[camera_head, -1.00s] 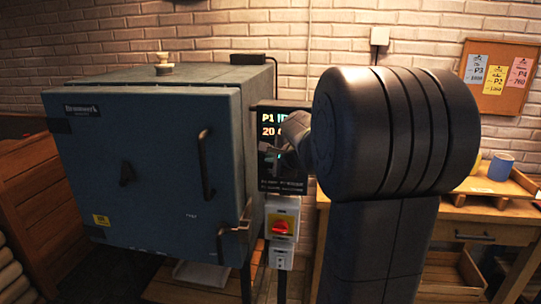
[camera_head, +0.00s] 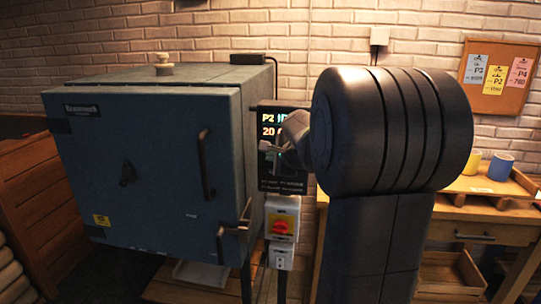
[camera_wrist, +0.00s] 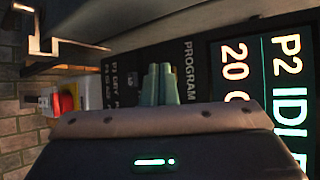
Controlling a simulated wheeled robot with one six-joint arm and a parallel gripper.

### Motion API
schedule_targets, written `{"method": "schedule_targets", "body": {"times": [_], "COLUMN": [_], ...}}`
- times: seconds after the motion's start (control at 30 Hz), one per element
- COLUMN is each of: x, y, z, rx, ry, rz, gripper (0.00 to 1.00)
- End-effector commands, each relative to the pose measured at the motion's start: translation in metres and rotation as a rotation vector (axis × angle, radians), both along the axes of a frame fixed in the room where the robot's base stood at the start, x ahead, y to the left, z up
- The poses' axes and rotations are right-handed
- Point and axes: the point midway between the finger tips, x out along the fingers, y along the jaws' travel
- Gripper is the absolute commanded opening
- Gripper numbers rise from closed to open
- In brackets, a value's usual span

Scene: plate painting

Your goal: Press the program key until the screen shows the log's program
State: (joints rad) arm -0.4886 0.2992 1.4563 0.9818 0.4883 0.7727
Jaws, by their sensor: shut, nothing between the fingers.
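The controller panel (camera_head: 282,187) is on the kiln's right side. Its lit screen (camera_head: 268,124) reads P2 and the start of IDLE, with 20 below. In the wrist view the screen (camera_wrist: 236,82) shows P2 IDLE and 20, partly covered by my gripper's body. My gripper (camera_head: 276,157) is at the panel, just below the screen. In the wrist view its greenish fingertips (camera_wrist: 158,70) are together and empty, beside the PROGRAM label (camera_wrist: 189,65). The program key is hidden behind the fingers, so I cannot tell whether they touch it.
The blue-grey kiln (camera_head: 150,180) has its door closed. A red rotary switch (camera_head: 281,227) is below the panel. A corkboard (camera_head: 498,75) holds three notes, one marked P2. Mugs (camera_head: 501,166) stand on a wooden bench at right.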

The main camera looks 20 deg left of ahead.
Motion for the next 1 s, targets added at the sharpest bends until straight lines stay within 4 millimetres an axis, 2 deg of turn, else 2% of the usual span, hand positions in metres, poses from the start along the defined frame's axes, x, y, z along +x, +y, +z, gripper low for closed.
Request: {"method": "schedule_targets", "body": {"times": [0.4,1.0], "x": [-0.015,-0.009], "y": [-0.004,-0.002], "z": [0.000,0.000], "rx": [0.000,0.000], "ry": [0.000,0.000], "rz": [0.000,0.000], "gripper": [0.00,0.00]}}
